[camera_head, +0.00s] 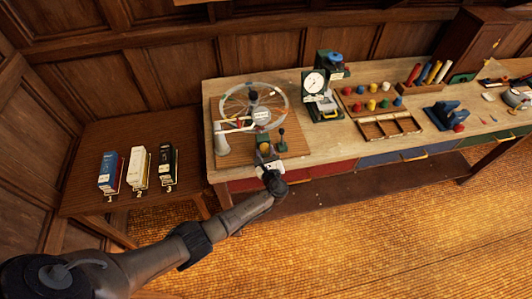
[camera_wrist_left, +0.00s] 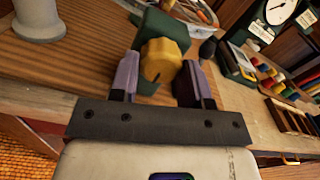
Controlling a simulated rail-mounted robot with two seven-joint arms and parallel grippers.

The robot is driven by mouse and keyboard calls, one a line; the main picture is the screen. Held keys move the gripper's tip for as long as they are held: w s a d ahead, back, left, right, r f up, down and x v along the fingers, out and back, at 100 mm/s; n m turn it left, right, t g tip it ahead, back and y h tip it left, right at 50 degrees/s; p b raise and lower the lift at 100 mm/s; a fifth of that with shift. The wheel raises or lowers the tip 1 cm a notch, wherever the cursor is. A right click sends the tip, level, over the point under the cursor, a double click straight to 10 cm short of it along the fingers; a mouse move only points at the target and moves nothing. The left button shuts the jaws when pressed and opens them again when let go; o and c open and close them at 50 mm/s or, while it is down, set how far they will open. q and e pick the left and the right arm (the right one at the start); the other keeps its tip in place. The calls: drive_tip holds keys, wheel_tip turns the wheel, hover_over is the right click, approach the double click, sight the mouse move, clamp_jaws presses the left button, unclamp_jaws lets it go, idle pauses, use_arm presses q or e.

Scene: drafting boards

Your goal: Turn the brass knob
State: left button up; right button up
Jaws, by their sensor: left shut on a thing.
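The brass knob (camera_wrist_left: 162,62) is yellow and lobed, with a dark slot on its face. It is mounted on a green block (camera_wrist_left: 155,28) on the wooden board (camera_head: 206,146) at the left end of the bench. My left gripper (camera_wrist_left: 160,78) is shut on the knob, one finger on each side, in the left wrist view. In the head view my left gripper (camera_head: 267,157) reaches the board's front edge and partly hides the knob. My right gripper is not in view.
A wheel (camera_head: 284,92) and a white curved arm (camera_head: 222,142) stand on the same board. A black-knobbed lever (camera_head: 282,136) is just right of the green block. A dial device (camera_head: 315,83) and a compartment tray (camera_head: 388,127) stand further right. The left table (camera_head: 85,190) holds three boxes.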

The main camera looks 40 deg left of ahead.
use_arm(q)
drive_tip(key=o, duration=0.9)
drive_tip(key=shift+o, duration=0.2)
drive_tip(key=shift+d, duration=0.1)
drive_tip(key=v, duration=1.3)
drive_tip(key=shift+s+d, duration=0.2)
drive_tip(key=shift+s, duration=0.05)
